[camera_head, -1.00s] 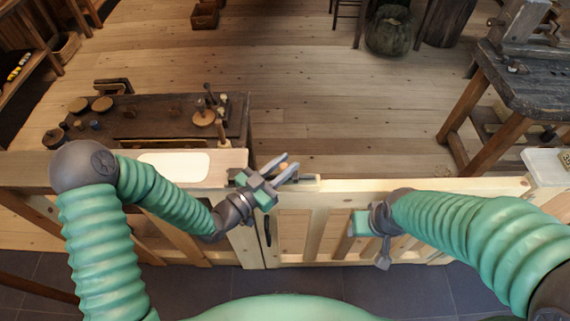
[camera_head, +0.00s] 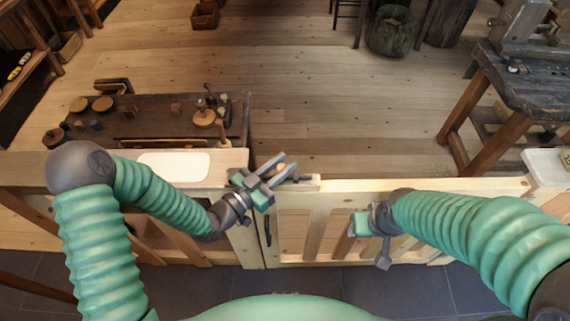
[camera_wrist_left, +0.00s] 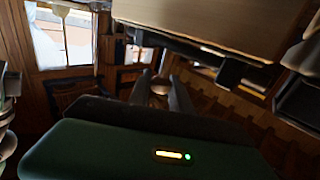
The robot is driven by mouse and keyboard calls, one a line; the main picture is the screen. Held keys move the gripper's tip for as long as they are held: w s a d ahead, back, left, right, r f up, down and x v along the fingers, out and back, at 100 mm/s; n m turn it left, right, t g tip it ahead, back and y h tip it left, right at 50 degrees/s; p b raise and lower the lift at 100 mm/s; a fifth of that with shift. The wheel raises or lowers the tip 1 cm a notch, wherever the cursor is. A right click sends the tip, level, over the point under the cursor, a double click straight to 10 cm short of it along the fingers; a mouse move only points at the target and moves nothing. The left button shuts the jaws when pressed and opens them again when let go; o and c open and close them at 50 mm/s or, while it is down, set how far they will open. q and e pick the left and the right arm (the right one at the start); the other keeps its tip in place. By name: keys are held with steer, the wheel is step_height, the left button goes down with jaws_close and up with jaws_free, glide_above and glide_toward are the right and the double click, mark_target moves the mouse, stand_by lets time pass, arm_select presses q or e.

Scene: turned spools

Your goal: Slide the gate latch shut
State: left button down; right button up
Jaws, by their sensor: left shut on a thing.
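The light wooden gate (camera_head: 430,187) runs across the middle of the head view, beside a fixed wooden counter on its left. The latch (camera_head: 302,182) sits at the gate's top left end, largely covered by my left gripper (camera_head: 284,167). That gripper is shut on the latch knob. In the left wrist view, a small round tan knob (camera_wrist_left: 160,88) shows between the dark fingers. The latch bolt's exact position is hidden. My right gripper (camera_head: 372,240) hangs in front of the gate, apart from the latch; its jaw opening is unclear.
A dark workbench (camera_head: 165,118) with spools and small turned pieces stands behind the counter at left. A pale tray (camera_head: 174,166) lies on the counter top. A dark wooden table (camera_head: 530,85) stands at right. The plank floor behind the gate is clear.

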mark_target(267, 176)
arm_select(q)
steer(key=a, duration=0.4)
steer(key=c, duration=1.5)
jaws_free()
steer(key=shift+o, duration=1.6)
steer(key=shift+a, duration=0.25)
steer(key=shift+s+d, duration=0.1)
steer(key=b+v, duration=0.2)
steer(key=v, duration=1.5)
